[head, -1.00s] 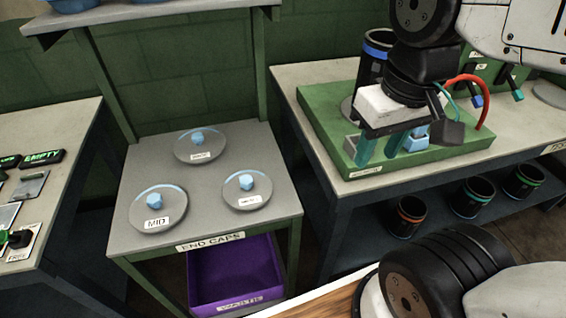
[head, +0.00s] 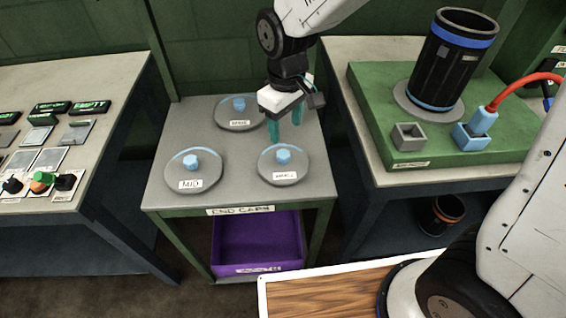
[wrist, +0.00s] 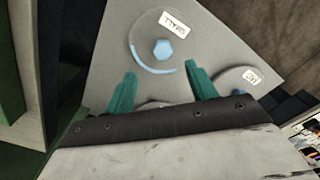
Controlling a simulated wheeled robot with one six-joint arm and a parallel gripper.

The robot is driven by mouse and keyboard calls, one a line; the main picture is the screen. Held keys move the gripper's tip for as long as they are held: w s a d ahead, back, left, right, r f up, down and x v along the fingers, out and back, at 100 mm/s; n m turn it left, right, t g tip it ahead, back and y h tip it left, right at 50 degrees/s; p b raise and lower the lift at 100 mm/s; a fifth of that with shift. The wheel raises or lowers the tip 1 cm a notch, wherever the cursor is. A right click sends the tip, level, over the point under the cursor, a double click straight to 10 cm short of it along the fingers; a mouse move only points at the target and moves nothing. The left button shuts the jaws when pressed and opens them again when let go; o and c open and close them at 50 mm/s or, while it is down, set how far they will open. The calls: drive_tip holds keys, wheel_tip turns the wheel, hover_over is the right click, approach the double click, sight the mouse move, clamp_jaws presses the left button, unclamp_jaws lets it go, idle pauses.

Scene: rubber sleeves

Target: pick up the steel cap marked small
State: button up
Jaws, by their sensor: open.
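The steel cap marked small (head: 283,172) is a round grey disc with a blue knob, lying at the front right of the END CAPS table (head: 232,187). In the wrist view the small cap (wrist: 178,66) lies beyond my fingertips, its label upside down. My gripper (head: 284,136) is open and empty, with teal fingers pointing down, above and behind the small cap. The gripper's fingers also show in the wrist view (wrist: 160,84), one on each side and short of the knob. The cap marked MID (head: 194,177) lies at the front left. A third cap (head: 239,119) lies at the back.
A purple bin (head: 257,246) sits under the cap table. At right, a green board (head: 365,97) holds a black sleeve (head: 450,62) and a red cable (head: 523,82). A control bench (head: 110,87) with buttons stands at left.

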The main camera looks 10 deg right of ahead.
sight(283, 154)
drive_tip(key=f, duration=0.8)
drive_tip(key=shift+a+f, duration=0.25)
drive_tip(key=shift+a, duration=0.05)
clamp_jaws()
